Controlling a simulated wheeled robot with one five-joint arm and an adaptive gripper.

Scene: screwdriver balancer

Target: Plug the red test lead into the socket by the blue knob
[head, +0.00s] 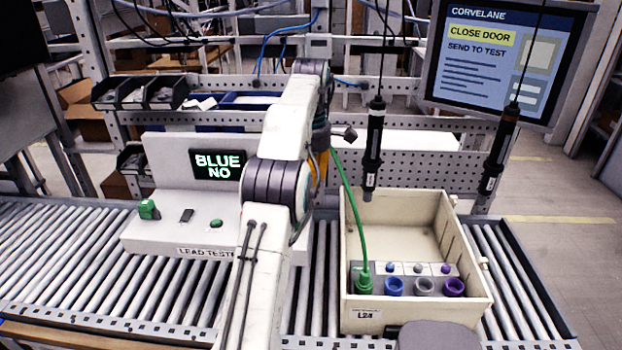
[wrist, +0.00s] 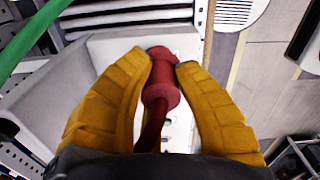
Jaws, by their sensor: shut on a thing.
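The red test lead's plug (wrist: 162,93) is gripped between the yellow fingers of my gripper (wrist: 164,66) in the wrist view; its lead runs back toward the palm. In the head view my gripper (head: 321,168) is mostly hidden behind my arm, left of the beige tote (head: 354,238), and the red lead cannot be seen. A grey panel in the tote bears blue (head: 393,287), grey (head: 424,287) and purple (head: 454,287) round parts in front, with small knobs behind. A green lead (head: 348,200) runs down to the panel's left end. Which hole is the socket is unclear.
A white lead tester (head: 165,235) reading "BLUE NO" stands on the roller conveyor (head: 60,250), left of the tote. Two screwdrivers (head: 374,150) (head: 497,158) hang over the tote's back and right side. A monitor (head: 505,60) shows "CLOSE DOOR".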

